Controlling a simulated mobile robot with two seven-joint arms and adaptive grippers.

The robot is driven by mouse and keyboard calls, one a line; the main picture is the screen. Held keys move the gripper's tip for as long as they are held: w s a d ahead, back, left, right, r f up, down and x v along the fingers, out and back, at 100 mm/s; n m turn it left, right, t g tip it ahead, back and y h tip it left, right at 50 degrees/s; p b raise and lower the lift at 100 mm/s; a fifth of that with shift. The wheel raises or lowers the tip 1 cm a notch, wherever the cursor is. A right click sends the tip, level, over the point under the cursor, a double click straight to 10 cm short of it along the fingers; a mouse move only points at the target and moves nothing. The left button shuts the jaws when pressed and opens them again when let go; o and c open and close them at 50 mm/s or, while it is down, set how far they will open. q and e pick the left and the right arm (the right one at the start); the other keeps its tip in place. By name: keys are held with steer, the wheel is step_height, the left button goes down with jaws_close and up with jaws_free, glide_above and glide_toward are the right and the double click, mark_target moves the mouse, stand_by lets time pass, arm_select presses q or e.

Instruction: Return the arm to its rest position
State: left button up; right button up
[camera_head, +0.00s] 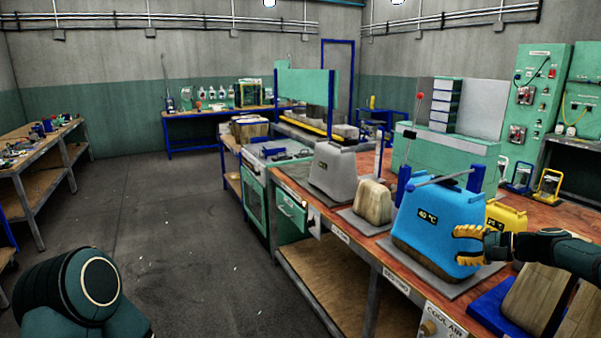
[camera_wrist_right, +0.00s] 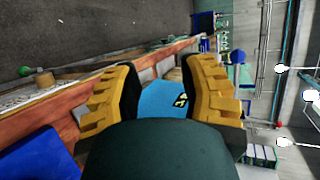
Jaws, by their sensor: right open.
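My right arm (camera_head: 565,250) comes in from the right edge in the head view. Its gripper (camera_head: 460,246) has yellow ridged fingers and is in front of the lower right part of a blue press block (camera_head: 430,205) marked 40 °C. In the right wrist view the gripper (camera_wrist_right: 160,72) is open, its two fingers wide apart. The blue block (camera_wrist_right: 160,100) shows between and beyond them, and nothing is held. I cannot tell whether the fingers touch it. My left gripper is out of view; only a dark green part of my arm shows at lower left.
The wooden bench (camera_head: 355,240) carries a grey block (camera_head: 332,170), wooden blocks (camera_head: 375,202), a yellow block (camera_head: 507,217) and a blue plate (camera_head: 490,310). Another table (camera_head: 30,150) stands at the left. The floor (camera_head: 170,220) between them is clear.

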steer(key=s+a+f+n+g+h, duration=0.1)
steer(key=s+a+f+g+h, duration=0.3)
steer(key=a+f, duration=0.75)
steer(key=s+a+f+n+g, duration=0.15)
steer(key=s+a+f, duration=0.55)
steer(key=f, duration=0.8)
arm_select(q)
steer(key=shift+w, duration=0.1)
arm_select(e)
steer(key=s+a+f+n+h, duration=0.1)
steer(key=s+a+f+n, duration=0.1)
steer(key=s+a, duration=0.2)
steer(key=s+a+f+n+g, duration=0.1)
steer(key=s+a, duration=0.3)
steer(key=s, duration=0.6)
steer(key=s+a+f+n+h, duration=0.1)
steer(key=s+a+f+n, duration=0.2)
steer(key=s, duration=0.4)
steer(key=shift+s+a+f+g+h, duration=0.3)
steer(key=shift+s+a+f+g, duration=0.1)
steer(key=shift+f, duration=0.2)
